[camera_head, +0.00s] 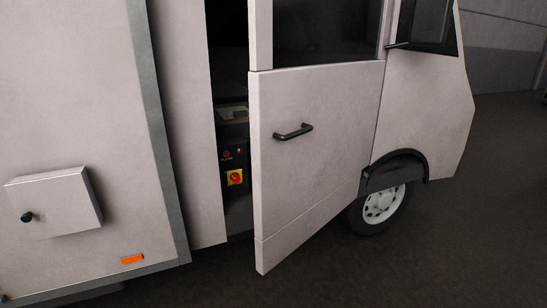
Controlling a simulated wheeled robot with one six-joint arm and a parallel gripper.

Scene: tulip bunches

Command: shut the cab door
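The cab door (320,165) is a pale panel with a window in its upper part, and it stands ajar. Its free left edge is swung out from the body, leaving a dark gap between it and the pale body panel on the left. A black bar handle (293,132) sits on the door's outer face, left of its middle. The door's right edge is beside the front wheel arch. My gripper is not in view.
Through the gap show a black box with a red and yellow switch (235,177). The front wheel (384,204) is right of the door. A small box (54,201) with a black knob juts from the left body side. Dark floor (400,270) in front looks clear.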

